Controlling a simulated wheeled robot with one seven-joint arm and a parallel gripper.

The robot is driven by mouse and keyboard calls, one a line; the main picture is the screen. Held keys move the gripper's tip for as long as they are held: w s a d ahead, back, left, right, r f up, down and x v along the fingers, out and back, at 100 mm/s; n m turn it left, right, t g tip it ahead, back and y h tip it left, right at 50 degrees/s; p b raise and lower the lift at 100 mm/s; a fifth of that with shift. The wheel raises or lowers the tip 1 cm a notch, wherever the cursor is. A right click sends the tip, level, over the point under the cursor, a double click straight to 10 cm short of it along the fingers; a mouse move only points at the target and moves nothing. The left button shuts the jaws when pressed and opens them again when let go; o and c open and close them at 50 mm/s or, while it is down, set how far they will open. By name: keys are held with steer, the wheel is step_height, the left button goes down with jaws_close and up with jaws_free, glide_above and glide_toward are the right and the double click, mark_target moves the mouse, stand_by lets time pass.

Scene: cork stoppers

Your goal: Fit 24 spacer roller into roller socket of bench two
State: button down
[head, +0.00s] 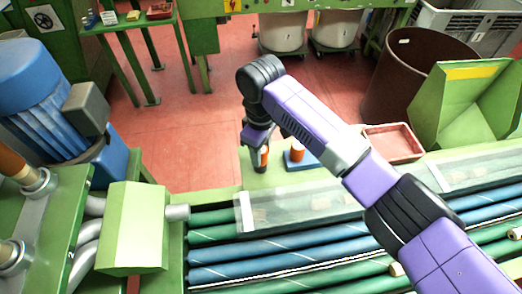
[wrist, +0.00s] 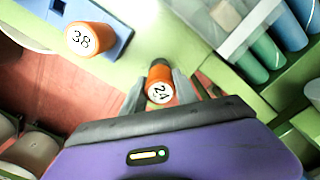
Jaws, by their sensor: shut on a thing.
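My gripper (head: 259,160) is shut on an orange roller with a white end marked 24, the 24 spacer roller (wrist: 159,82). In the wrist view my gripper (wrist: 160,90) has one grey finger on each side of it. In the head view the roller (head: 262,157) is partly hidden by the fingers. I cannot tell whether it touches the green bench top. A blue block (head: 304,164) stands just right of my gripper. In the wrist view the block (wrist: 118,25) shows a dark square socket and an orange roller marked 38 (wrist: 88,38).
The green bench top (head: 225,180) around the block is mostly clear. Clear covers (head: 300,204) lie over blue and green rollers in front. A reddish tray (head: 393,143) and a green hopper (head: 455,110) stand to the right, and a blue motor (head: 45,110) to the left.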

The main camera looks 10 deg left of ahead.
steer(key=shift+f, duration=0.2)
steer(key=c, duration=0.9)
jaws_free()
steer(key=shift+o, duration=0.2)
steer(key=shift+r+b, duration=0.7)
steer(key=shift+r, duration=3.2)
